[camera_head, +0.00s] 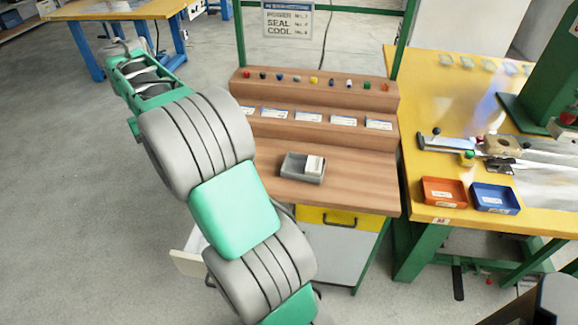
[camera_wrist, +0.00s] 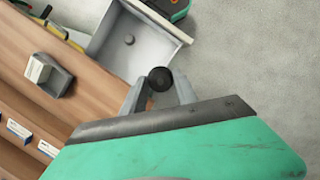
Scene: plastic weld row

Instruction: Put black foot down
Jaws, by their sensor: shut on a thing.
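In the wrist view, my gripper (camera_wrist: 158,88) is shut on the black foot (camera_wrist: 160,79), a small round dark piece between its two grey fingertips. The foot appears held in the air, with the bench side and an open drawer beyond it. The foot's underside is hidden. In the head view my arm reaches up to the far left of the bench; I cannot make out the fingers or the foot there.
The open drawer (camera_wrist: 113,38) holds a small round grey thing (camera_wrist: 129,40). The bench (camera_head: 350,190) carries a grey tray (camera_head: 291,168) with a white block. Orange (camera_head: 444,192) and blue (camera_head: 495,199) bins stand on the yellow table (camera_head: 425,90).

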